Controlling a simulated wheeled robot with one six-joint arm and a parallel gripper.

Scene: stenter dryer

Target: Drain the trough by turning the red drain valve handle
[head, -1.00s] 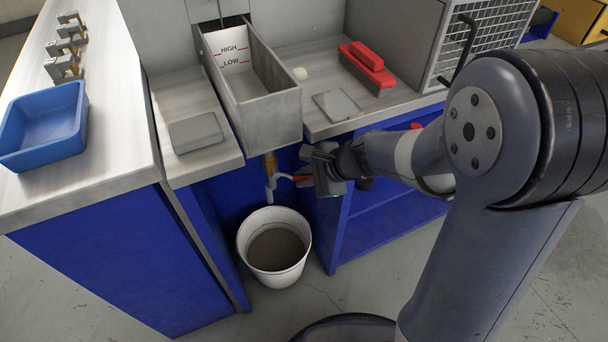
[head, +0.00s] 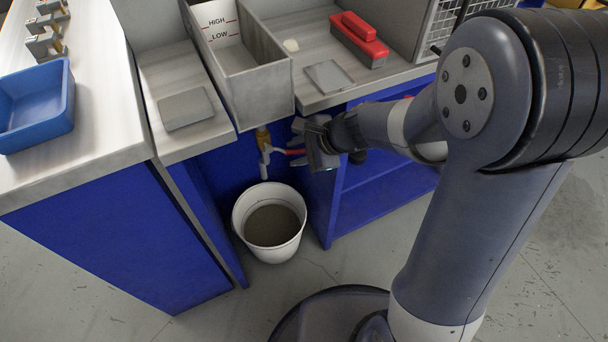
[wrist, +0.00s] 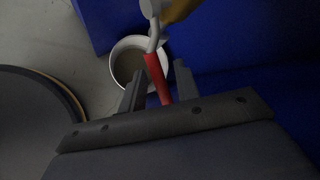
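The grey trough (head: 255,85) has HIGH and LOW marks on its back wall; I cannot make out any liquid level in it. Under it hangs a brass-coloured drain valve (head: 264,140) with a pale spout and a red handle (head: 293,152). My gripper (head: 300,146) is at the handle, under the counter. In the wrist view the red handle (wrist: 157,77) runs between the two spread fingers of my gripper (wrist: 156,82), with gaps visible beside it. The handle's near end is hidden by the gripper body.
A white bucket (head: 239,222) with a grey-brown surface inside stands on the floor below the spout. Blue cabinet panels (head: 110,235) flank the space. A blue tray (head: 35,108), a grey plate (head: 186,108) and a red-handled block (head: 360,40) lie on the counters.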

